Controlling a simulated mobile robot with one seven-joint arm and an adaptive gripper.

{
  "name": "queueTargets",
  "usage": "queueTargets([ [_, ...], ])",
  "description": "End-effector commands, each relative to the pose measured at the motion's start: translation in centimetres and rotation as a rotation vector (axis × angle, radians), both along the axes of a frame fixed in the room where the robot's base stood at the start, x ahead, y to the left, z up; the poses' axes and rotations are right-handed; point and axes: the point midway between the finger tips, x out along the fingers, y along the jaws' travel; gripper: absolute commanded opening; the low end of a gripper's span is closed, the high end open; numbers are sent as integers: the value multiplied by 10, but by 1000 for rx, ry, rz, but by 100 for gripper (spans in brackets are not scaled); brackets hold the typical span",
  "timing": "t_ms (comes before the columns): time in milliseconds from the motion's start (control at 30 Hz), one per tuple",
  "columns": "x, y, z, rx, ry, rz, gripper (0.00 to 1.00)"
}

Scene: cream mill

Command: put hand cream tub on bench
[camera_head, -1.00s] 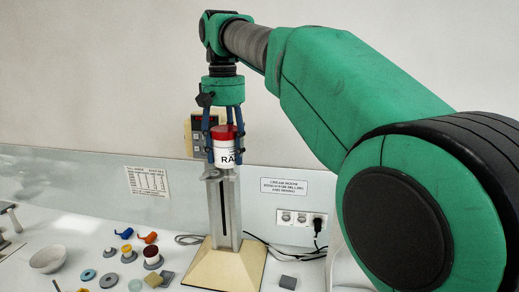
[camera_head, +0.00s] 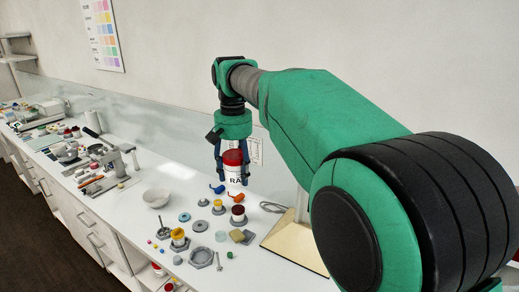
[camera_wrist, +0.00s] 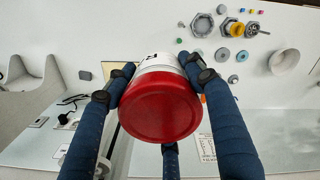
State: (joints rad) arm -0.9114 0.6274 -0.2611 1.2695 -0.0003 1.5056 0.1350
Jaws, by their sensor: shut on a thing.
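The hand cream tub (camera_head: 233,168) is white with a red lid and black letters on its side. My gripper (camera_head: 232,165) is shut on it, with blue fingers around its sides, and holds it upright. In the wrist view the red lid (camera_wrist: 160,106) faces the camera between the fingers. The tub appears in front of the white bench (camera_head: 130,205), apparently above its surface; the exact height is hard to tell.
A white bowl (camera_head: 156,198) and several small jars, rings and hex trays (camera_head: 201,257) stand on the bench near the tub. A beige-based stand (camera_head: 296,243) is at the right. Tools and machines crowd the bench farther left. Bare bench shows along the front edge.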

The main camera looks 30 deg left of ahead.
Motion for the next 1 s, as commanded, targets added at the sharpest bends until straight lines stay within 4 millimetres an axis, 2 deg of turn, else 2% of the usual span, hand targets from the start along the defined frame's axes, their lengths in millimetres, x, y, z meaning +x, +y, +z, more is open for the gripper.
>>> queueTargets([
  [33, 3, 12, -13, -4, 2, -11, 16],
  [200, 13, 48, -63, -3, 1, -56, 16],
  [500, 16, 103, -156, -4, 2, -116, 16],
  [700, 10, 135, -218, -3, 1, -145, 16],
  [1000, -9, 172, -310, -2, 1, -171, 16],
])
